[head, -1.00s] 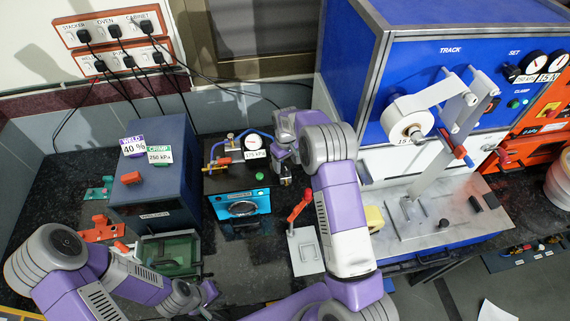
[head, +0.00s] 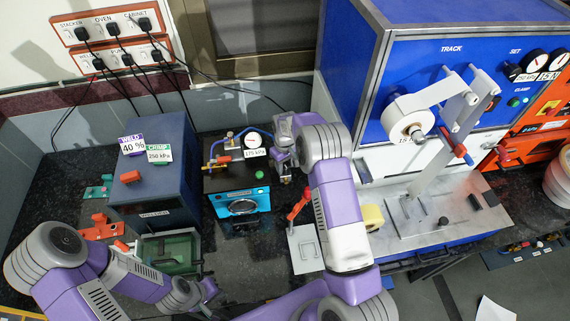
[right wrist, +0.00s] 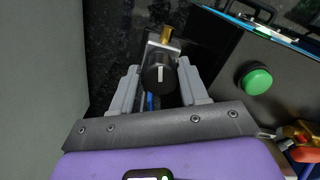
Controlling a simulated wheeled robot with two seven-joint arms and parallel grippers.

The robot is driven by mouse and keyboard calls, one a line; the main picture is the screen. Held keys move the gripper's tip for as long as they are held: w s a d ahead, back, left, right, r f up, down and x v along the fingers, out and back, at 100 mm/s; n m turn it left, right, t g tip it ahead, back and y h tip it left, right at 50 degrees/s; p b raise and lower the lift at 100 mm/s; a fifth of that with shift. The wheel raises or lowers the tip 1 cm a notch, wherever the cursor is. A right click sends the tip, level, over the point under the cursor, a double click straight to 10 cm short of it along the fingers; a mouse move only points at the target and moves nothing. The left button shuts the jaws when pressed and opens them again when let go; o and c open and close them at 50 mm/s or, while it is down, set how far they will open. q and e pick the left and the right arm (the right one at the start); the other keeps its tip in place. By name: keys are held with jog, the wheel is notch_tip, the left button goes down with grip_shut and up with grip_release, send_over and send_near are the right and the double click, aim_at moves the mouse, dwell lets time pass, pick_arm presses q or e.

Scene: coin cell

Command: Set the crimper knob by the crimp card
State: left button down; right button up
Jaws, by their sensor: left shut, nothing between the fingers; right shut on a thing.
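The crimper (head: 238,181) is a dark box with a blue front, a round gauge (head: 253,140) on top and a small tag that seems to read 175 kPa. Its black knob (right wrist: 160,77) has a white pointer line, pointing almost straight up in the right wrist view. My right gripper (right wrist: 159,84) is shut on the knob, one finger on each side; in the head view my wrist hides the knob. The white crimp card (head: 159,154) reads 250 kPa and is on the welder box. My left gripper (head: 208,290) is low at the left, shut and empty.
A green button (right wrist: 257,80) is beside the knob. The WELD 40 % card (head: 131,146) stands left of the crimp card on the dark welder box (head: 155,190). A green tray (head: 168,250) lies in front of it. A red-handled lever (head: 300,205) stands right of the crimper.

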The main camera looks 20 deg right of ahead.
pick_arm(q)
jog(key=shift+f, duration=0.15)
pick_arm(e)
jog(key=m+b, duration=0.2)
jog(key=m, duration=0.1)
jog(key=shift+m, duration=0.3)
pick_arm(q)
jog(key=shift+f+b, duration=0.8)
jog(key=shift+f, duration=0.85)
pick_arm(e)
jog(key=shift+m, duration=1.8)
jog(key=o, duration=1.1)
jog(key=shift+c, duration=0.2)
jog(key=shift+r, duration=0.1)
